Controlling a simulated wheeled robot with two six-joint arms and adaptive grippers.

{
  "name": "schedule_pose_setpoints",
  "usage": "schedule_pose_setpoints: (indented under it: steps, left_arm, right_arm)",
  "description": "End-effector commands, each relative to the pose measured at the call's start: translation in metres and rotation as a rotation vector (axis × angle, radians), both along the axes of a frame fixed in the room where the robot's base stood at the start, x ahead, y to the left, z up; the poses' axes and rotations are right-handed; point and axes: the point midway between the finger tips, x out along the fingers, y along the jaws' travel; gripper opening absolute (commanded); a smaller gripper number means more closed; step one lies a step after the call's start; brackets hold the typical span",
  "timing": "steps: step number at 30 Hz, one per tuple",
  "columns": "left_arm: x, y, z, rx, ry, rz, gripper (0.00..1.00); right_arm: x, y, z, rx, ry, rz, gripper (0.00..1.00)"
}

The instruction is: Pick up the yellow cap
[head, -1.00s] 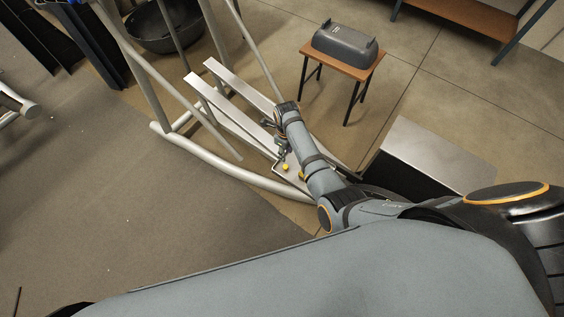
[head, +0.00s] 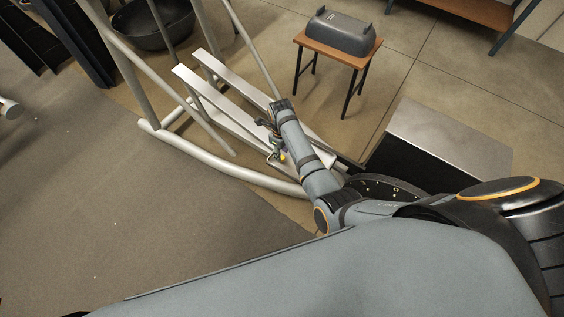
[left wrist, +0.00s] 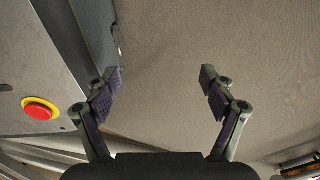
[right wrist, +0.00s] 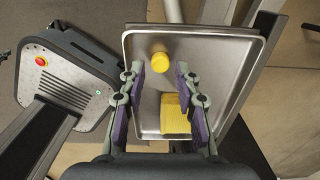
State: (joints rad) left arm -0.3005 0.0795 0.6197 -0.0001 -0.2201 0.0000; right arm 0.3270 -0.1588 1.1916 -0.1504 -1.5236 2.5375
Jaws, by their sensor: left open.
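In the right wrist view, a round yellow cap (right wrist: 160,62) stands in the upper part of a shallow metal tray (right wrist: 240,75). A larger yellow piece (right wrist: 175,113) lies nearer in the tray, partly behind a finger. Another bit of yellow (right wrist: 182,74) shows at the right fingertip; whether it belongs to that piece is unclear. My right gripper (right wrist: 164,76) is open over the tray, with the cap just beyond and between its fingertips. In the head view, my right arm hides much of the tray, and some yellow (head: 282,157) shows beside it. My left gripper (left wrist: 161,75) is open and empty above bare floor.
Pale metal beams (head: 235,103) and curved tubes (head: 235,173) of a large frame surround the tray area. A wooden stool (head: 344,55) bears a grey plastic shell (head: 341,34). A metal-topped dark box (head: 450,135) stands right of my arm.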

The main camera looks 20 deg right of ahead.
Motion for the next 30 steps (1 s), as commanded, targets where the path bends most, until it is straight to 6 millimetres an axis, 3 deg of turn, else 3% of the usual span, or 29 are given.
schedule_pose_setpoints:
  steps: [1, 4, 9, 16, 21, 30]
  left_arm:
    - [-0.002, 0.001, -0.019, 0.001, 0.006, 0.001, 0.83]
    - [0.030, 0.003, -0.015, 0.004, -0.017, -0.001, 0.83]
    - [0.048, 0.001, -0.012, 0.002, -0.018, 0.000, 0.83]
    - [0.049, 0.000, -0.010, 0.001, -0.017, 0.001, 0.83]
    - [0.049, 0.000, -0.010, 0.001, -0.017, 0.000, 0.83]
    - [0.049, 0.000, -0.010, 0.001, -0.017, 0.000, 0.83]
  right_arm:
    - [0.000, 0.000, -0.017, 0.000, -0.001, 0.000, 0.33]
    - [0.000, 0.000, -0.022, 0.000, -0.001, 0.000, 0.33]
    - [0.000, 0.000, -0.027, 0.001, -0.001, 0.000, 0.33]
    - [0.000, 0.000, -0.025, 0.000, 0.000, 0.000, 0.33]
    - [0.000, 0.000, -0.026, 0.000, 0.000, 0.000, 0.13]
    - [0.000, 0.000, -0.026, 0.001, -0.001, 0.000, 0.13]
